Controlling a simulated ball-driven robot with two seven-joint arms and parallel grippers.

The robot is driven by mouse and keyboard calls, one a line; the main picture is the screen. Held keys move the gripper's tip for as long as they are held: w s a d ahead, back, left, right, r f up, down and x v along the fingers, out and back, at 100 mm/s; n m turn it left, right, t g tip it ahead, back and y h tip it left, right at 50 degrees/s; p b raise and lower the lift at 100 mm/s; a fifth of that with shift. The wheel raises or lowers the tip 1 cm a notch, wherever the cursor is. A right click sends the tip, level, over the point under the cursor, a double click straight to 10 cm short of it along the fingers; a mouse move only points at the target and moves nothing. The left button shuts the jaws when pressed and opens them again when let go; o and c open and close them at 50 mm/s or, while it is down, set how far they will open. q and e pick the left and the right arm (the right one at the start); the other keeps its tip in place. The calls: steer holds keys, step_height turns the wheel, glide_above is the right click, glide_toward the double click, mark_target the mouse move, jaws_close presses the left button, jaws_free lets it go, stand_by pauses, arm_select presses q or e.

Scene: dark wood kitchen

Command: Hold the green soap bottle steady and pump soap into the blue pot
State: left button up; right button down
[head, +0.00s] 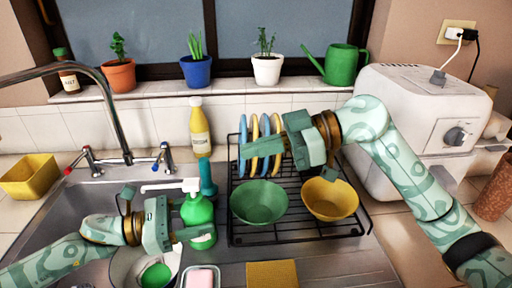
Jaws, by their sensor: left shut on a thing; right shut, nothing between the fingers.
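The green soap bottle (198,212) stands upright near the right side of the sink, its white pump nozzle (160,187) pointing left. My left gripper (202,233) is shut on its lower body from the left; the fingers hide part of it. My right gripper (252,149) is shut and empty, above and to the right of the bottle, in front of the plates. A white pot or bowl (120,268) is in the sink, partly hidden by my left arm, with a green round thing (156,276) in it. The only clearly blue pot (196,72) holds a plant on the windowsill.
A black dish rack (290,236) holds upright plates (265,124), a green bowl (259,202) and a yellow bowl (330,199). A faucet (113,110) arches over the sink. A yellow bottle (200,128) and a teal thing (208,178) stand behind the soap bottle.

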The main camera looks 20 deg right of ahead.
arm_select(q)
steer(key=o, duration=1.5)
steer(key=shift+c, duration=0.2)
